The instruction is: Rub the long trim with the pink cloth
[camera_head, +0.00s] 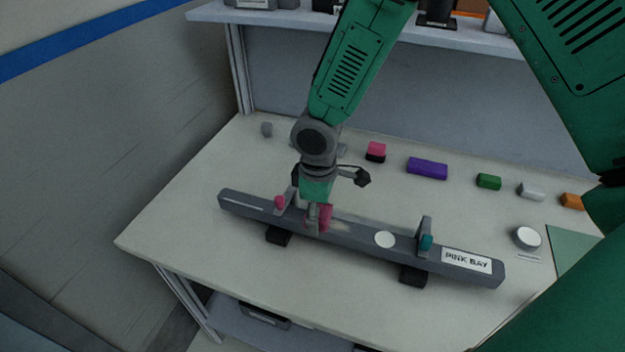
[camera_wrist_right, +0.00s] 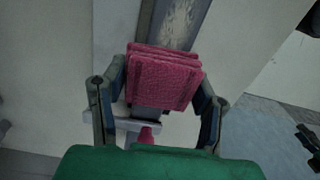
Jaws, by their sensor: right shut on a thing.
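My left gripper is not in view.
A clamp with a pink knob (camera_head: 280,202) stands left of the gripper, and one with a teal knob (camera_head: 426,242) stands to the right. Behind are a pink-and-black block (camera_head: 376,151), a purple block (camera_head: 427,168) and a green block (camera_head: 489,181). The front table is clear.

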